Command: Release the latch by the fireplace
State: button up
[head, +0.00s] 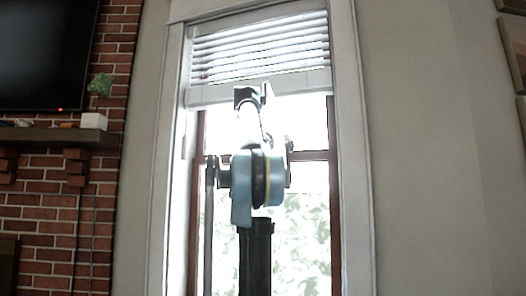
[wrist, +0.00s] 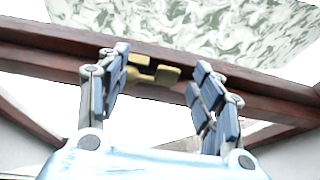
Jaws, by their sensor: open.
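The latch (wrist: 152,72) is a small brass-coloured piece on the dark reddish-brown window rail, seen in the wrist view between and just beyond my fingers. My gripper (wrist: 155,88) is open, with one blue-and-grey finger on each side of the latch in the picture. No contact between fingers and latch can be made out. In the head view, the window (head: 308,190) stands beside the brick fireplace wall, and my raised arm covers the middle of its rail. The latch is hidden there.
White blinds (head: 262,50) cover the upper window. The brick wall (head: 45,215) with a mantel shelf (head: 50,137), a white box (head: 94,121) and a dark screen (head: 45,50) is at left. A plain wall (head: 425,150) is at right.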

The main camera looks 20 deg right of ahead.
jog(key=shift+x, duration=0.8)
jog(key=c, duration=1.1)
jog(key=shift+o, duration=0.2)
jog(key=shift+a+h, duration=0.2)
jog(key=shift+h, duration=0.1)
jog(key=shift+w+a+m+g+h, duration=0.1)
jog(key=shift+a+m+g+h, duration=0.55)
jog(key=shift+m+g, duration=0.95)
jog(key=shift+a+m+g+h, duration=0.4)
jog(key=shift+m+g+h, duration=0.4)
jog(key=shift+m+g, duration=0.8)
jog(key=shift+w+a+m+g+h, duration=0.1)
jog(key=shift+a+m+g+h, duration=0.55)
jog(key=shift+m+g, duration=1.45)
jog(key=shift+g, duration=0.1)
